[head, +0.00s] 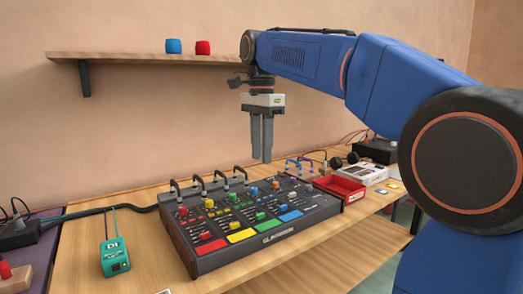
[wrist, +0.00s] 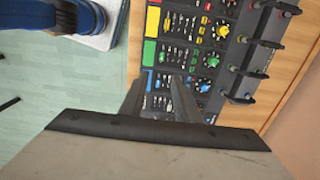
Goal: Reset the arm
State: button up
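My gripper (head: 262,160) hangs fingers down in the head view, high above the mixer-like control panel (head: 290,224) and apart from it. Its two grey fingers have a gap between them, with nothing held. In the wrist view the fingers (wrist: 160,82) stand apart, and the panel's knobs and coloured pads (wrist: 150,52) show between and beyond them. My blue arm reaches in from the right of the head view, bent, with its forearm roughly level.
On the table (head: 85,262) are a teal box (head: 115,257), a red tray (head: 340,187) and a white device (head: 364,173). Black handles (head: 198,183) rise behind the panel.

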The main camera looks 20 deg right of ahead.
jog(key=s+d+f+n+t, duration=0.2)
jog(key=s+f+n, duration=0.5)
jog(key=s+f, duration=0.5)
jog(key=s+d+f+n+t, duration=0.2)
jog(key=s+f+n, duration=0.6)
jog(key=s+f, duration=0.5)
notch_tip(320, 180, down, 5)
jog(key=shift+s+d+f+t, duration=0.2)
jog(key=shift+d+t, duration=0.2)
jog(key=shift+d, duration=0.3)
jog(key=shift+a+r, duration=0.1)
jog(key=shift+a, duration=0.05)
dwell(0.4)
